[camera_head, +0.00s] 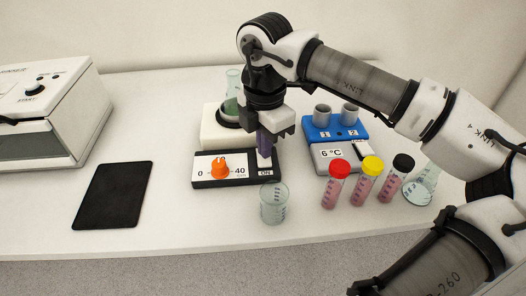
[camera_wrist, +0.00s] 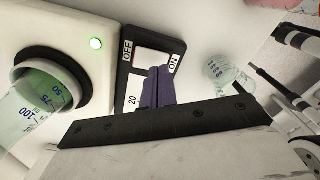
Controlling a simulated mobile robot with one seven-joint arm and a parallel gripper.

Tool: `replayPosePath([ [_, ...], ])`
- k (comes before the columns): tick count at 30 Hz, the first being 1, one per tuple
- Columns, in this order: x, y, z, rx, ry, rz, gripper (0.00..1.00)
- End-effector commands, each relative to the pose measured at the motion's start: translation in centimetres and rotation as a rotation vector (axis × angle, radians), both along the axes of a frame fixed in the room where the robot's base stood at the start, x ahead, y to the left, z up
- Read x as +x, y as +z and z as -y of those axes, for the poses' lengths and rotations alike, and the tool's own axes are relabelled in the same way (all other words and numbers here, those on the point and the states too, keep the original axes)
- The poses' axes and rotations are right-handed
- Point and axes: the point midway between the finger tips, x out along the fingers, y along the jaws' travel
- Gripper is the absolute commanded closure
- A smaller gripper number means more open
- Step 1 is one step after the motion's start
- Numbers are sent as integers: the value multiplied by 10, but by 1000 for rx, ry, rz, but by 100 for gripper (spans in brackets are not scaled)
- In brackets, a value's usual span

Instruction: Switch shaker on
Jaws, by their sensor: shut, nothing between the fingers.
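The shaker (camera_head: 215,135) is a white box with a black-edged front panel carrying an orange knob (camera_head: 220,167) with a 0 to 40 scale. Its white switch (camera_wrist: 152,57) sits between OFF and ON labels; the ON label also shows in the head view. A flask with green liquid (camera_wrist: 38,108) stands in the shaker's dark round holder. My gripper (camera_head: 264,157) points down over the switch, its purple fingers closed and empty. The fingertips partly cover the switch; whether they touch it, I cannot tell.
An empty glass beaker (camera_head: 273,204) stands just in front of the panel. Three capped tubes (camera_head: 364,184) and a blue-and-white 6 °C unit (camera_head: 335,135) are to the right. A black pad (camera_head: 113,195) and white machine (camera_head: 50,115) are left.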

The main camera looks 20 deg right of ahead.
Motion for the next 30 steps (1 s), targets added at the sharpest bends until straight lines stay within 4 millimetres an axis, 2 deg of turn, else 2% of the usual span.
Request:
replayPosePath([
  [3, 0, 13, 0, 0, -1, 0, 100],
  [18, 0, 51, 0, 1, 0, 1, 100],
  [30, 0, 51, 0, 1, 0, 1, 100],
])
